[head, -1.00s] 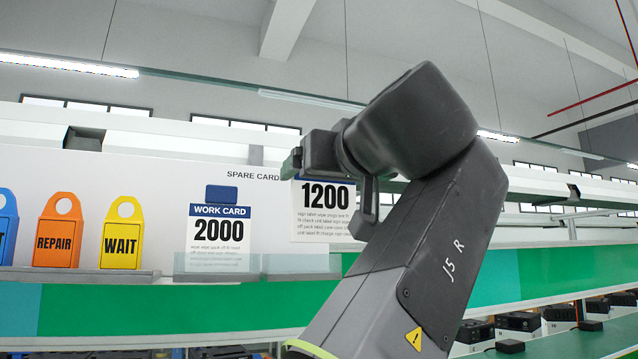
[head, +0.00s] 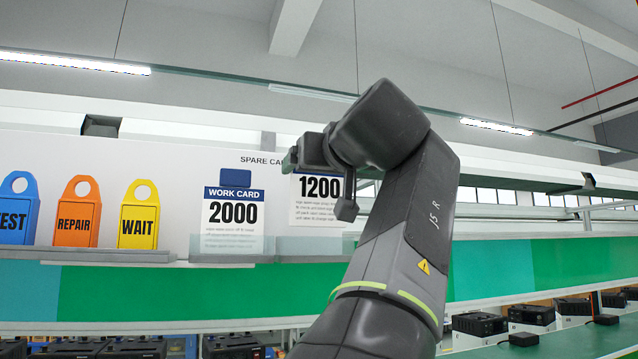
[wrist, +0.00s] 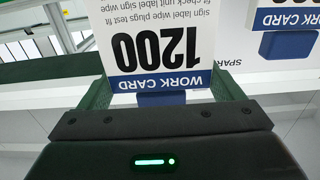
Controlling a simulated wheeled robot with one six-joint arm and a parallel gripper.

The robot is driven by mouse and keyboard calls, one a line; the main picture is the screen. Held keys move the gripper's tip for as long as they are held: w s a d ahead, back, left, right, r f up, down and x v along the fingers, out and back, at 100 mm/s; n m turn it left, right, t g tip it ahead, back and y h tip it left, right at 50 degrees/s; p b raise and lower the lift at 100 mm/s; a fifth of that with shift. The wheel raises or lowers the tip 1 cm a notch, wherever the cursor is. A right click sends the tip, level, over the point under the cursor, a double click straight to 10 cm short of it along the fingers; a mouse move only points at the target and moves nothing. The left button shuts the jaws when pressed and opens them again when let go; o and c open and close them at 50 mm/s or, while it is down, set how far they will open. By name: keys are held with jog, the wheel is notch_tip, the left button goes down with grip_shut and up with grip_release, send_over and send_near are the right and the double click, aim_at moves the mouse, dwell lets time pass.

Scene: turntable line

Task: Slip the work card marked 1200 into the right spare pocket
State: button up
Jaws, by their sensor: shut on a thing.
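The white work card marked 1200 (head: 318,212) has a blue band and hangs upright from my gripper (head: 297,160). My gripper is shut on its top edge; in the wrist view the card (wrist: 160,50) sits upside down between the two green fingers (wrist: 160,96). The right spare pocket (head: 305,246) is a clear pocket on the white board. The card's lower edge is just above the pocket's lip, roughly in line with it sideways; I cannot tell whether it has entered. My gripper and arm hide the card's top and right side.
The work card marked 2000 (head: 232,212) stands in the left spare pocket (head: 222,248), close beside the held card. Yellow WAIT (head: 138,215), orange REPAIR (head: 77,213) and blue TEST (head: 17,210) tags stand further left. A green conveyor side (head: 150,295) runs below the board.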

aim_at(321, 190)
jog(key=shift+w+a+f+b, duration=0.2)
jog(key=shift+w+f+b, duration=0.1)
jog(key=shift+w, duration=0.35)
jog(key=shift+w+a+f+b, duration=0.2)
jog(key=shift+w+f, duration=0.1)
jog(key=shift+w, duration=0.3)
jog(key=shift+s+f, duration=0.15)
jog(key=shift+f, duration=0.4)
jog(key=shift+f+b, duration=0.3)
jog(key=shift+f, duration=0.4)
jog(key=o, duration=0.8)
jog(key=shift+o, duration=0.2)
jog(key=b+v, duration=0.1)
jog(key=v, duration=1.2)
jog(key=shift+s, duration=0.35)
